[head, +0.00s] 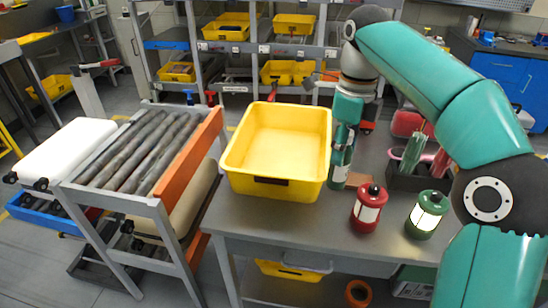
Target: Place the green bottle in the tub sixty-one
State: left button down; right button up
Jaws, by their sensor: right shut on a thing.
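A yellow tub (272,182) stands on the grey workbench, open at the top and empty inside. No number can be read on it. My right gripper (344,136) points down just right of the tub's right wall and is shut on the green bottle (340,172). The bottle is upright, dark green with a pale label, and its upper part is hidden by the gripper. I cannot tell whether its base touches the bench. My left gripper is not in view.
A red lantern-like canister (368,208) and a green one (427,214) stand on the bench, right of the bottle. A dark box (405,180) of colored items is behind them. A roller conveyor (145,150) with an orange side rail stands left of the tub.

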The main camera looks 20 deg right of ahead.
aim_at(288, 172)
jog(key=i, duration=0.95)
jog(key=z, duration=0.05)
